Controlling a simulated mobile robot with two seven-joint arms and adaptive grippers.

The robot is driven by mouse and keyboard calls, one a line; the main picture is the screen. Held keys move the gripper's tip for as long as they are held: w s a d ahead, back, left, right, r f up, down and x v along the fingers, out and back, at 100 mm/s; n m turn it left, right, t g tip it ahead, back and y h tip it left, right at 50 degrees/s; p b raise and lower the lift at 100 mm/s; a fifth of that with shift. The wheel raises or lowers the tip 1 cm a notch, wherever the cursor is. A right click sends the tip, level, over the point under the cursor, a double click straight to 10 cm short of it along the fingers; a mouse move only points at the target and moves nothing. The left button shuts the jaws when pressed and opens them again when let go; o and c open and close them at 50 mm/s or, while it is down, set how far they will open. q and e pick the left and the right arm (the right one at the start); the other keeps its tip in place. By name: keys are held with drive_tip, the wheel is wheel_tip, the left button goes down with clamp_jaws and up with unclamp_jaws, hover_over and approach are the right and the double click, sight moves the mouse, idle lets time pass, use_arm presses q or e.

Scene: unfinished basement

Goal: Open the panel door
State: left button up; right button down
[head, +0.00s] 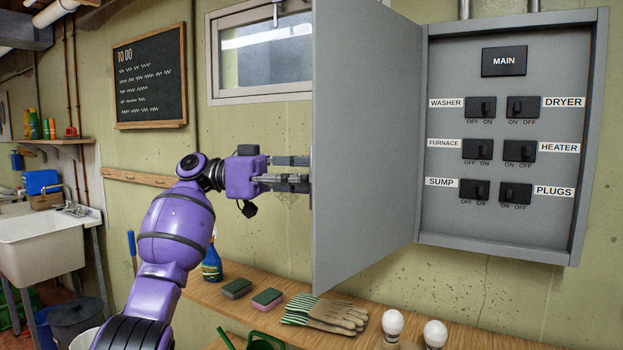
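The grey panel door (365,150) stands swung wide open in the head view, hinged on the left side of the grey breaker panel (505,215). The panel's inside is exposed, with a MAIN switch (503,61) and several labelled breakers below it. My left gripper (307,172), purple with grey fingers, is at the free left edge of the door, about mid-height. Its fingers are apart, one above the other, and I see nothing between them. The fingertips meet the door's edge in the picture; I cannot tell whether they touch it. My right gripper is not in view.
A wooden shelf (240,290) runs below the panel. It holds a spray bottle (212,262), two sponges (237,288), gloves (330,315) and light bulbs (393,324). A chalkboard (149,78) and a window (262,52) are on the wall. A sink (42,240) stands far left.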

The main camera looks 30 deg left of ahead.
use_arm(q)
drive_tip(key=v, duration=1.1)
drive_tip(key=shift+s+a, duration=0.2)
drive_tip(key=shift+a, duration=0.2)
